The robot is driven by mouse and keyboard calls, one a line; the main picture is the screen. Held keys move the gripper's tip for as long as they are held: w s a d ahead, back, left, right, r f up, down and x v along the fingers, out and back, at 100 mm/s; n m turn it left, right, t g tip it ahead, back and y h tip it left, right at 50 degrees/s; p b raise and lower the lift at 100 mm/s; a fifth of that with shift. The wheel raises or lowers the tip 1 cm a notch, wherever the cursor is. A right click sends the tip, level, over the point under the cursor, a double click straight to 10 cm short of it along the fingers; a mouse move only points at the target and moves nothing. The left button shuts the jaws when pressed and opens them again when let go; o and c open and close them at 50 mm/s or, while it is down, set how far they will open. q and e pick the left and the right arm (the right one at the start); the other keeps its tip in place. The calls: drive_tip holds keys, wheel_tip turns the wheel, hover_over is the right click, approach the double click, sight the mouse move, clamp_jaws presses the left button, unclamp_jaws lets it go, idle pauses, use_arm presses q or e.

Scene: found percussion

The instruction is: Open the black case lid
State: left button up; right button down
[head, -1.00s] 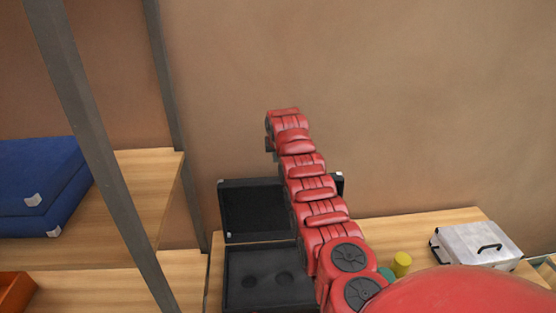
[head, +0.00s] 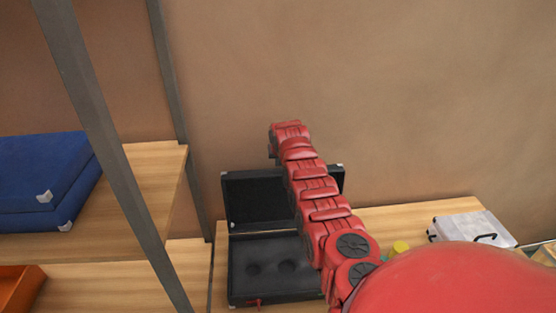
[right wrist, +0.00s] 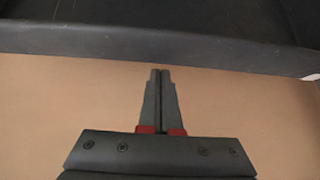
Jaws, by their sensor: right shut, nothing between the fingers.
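The black case (head: 270,290) sits on the wooden table in the head view, open, with dark round hollows in its base. Its lid (head: 255,198) stands up at the back near the wall. My right arm crosses in front of the lid's right part. My right gripper (right wrist: 160,72) is shut and empty in the right wrist view, its tips just short of a black edge that looks like the lid (right wrist: 150,42). In the head view the gripper is mostly hidden at the arm's far end, above the lid. My left gripper is not in view.
A silver case (head: 465,229) stands on the table at the right, with a yellow object (head: 401,247) left of it. A shelf with a blue case (head: 45,180), an orange tray (head: 18,290) and grey posts (head: 95,130) stands at the left.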

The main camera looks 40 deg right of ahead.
sight(280, 171)
drive_tip(key=shift+s+a+f, duration=0.1)
drive_tip(key=shift+s+f, duration=0.1)
drive_tip(key=shift+a, duration=0.1)
idle(0.4)
drive_tip(key=shift+s+a+r, duration=0.2)
drive_tip(key=shift+s+a, duration=0.35)
drive_tip(key=shift+s, duration=0.25)
drive_tip(key=shift+s+a+t+h+b, duration=0.3)
drive_tip(key=shift+s+a+t+b, duration=0.25)
drive_tip(key=shift+b, duration=0.65)
drive_tip(key=shift+s+b, duration=0.45)
drive_tip(key=shift+s, duration=0.1)
drive_tip(key=shift+s+a+r+t+h, duration=0.2)
drive_tip(key=shift+s+r+t+h, duration=0.05)
drive_tip(key=shift+t+h, duration=0.1)
drive_tip(key=shift+r, duration=0.1)
